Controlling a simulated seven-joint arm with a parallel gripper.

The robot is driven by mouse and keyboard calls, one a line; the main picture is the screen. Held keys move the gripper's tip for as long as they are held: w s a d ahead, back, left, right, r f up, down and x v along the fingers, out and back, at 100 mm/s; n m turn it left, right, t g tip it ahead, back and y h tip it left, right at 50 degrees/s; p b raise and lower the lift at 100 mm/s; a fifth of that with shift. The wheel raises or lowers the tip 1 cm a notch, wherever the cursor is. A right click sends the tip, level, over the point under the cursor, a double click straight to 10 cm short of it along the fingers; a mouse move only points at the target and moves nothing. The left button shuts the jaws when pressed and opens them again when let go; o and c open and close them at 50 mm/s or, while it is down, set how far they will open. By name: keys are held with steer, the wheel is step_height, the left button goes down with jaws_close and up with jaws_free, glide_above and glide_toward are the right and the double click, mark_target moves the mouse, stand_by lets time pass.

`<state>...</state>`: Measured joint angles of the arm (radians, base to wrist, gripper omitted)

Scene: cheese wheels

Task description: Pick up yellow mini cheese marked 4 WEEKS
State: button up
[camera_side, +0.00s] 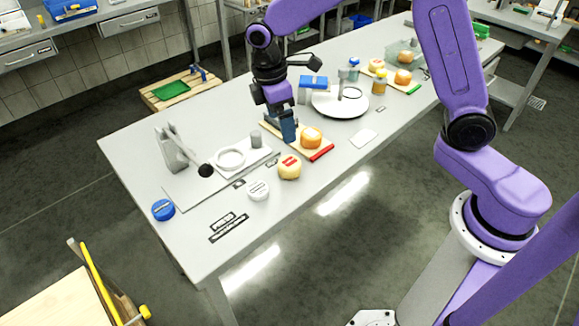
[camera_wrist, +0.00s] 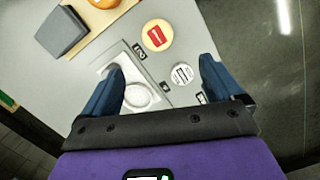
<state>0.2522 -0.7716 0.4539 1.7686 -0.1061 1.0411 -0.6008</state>
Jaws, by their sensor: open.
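A pale yellow mini cheese (camera_side: 289,167) with a red label sits on the grey table, in front of a wooden board. It also shows in the wrist view (camera_wrist: 157,35), ahead of and between the fingers; its label is too small to read. A white mini cheese (camera_side: 258,190) with a dark-printed label lies beside it and shows in the wrist view (camera_wrist: 182,73) near the right finger. My gripper (camera_side: 287,132), with blue fingers, is above the table by the board. In the wrist view its fingers (camera_wrist: 162,70) are wide apart with nothing held.
An orange cheese (camera_side: 311,138) sits on the red-ended wooden board (camera_side: 298,146). A white ring-shaped fixture (camera_side: 230,159) and a grey press (camera_side: 172,150) stand left. A blue cheese (camera_side: 163,210) lies at the left edge. A white round turntable (camera_side: 325,107) stands behind.

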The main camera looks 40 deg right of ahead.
glide_above(289, 162)
steer(key=f, duration=0.5)
steer(key=a+f, duration=0.1)
steer(key=f, duration=0.2)
steer(key=shift+f, duration=0.1)
steer(key=shift+w+d+f, duration=0.1)
steer(key=shift+d+f, duration=0.05)
steer(key=shift+f, duration=0.75)
steer(key=shift+s+d+f, duration=0.1)
steer(key=shift+d+f, duration=0.1)
steer(key=shift+f, duration=0.75)
steer(key=shift+w+d+f, duration=0.1)
steer(key=shift+d+f, duration=0.05)
steer(key=shift+f, duration=0.75)
steer(key=c, duration=1.2)
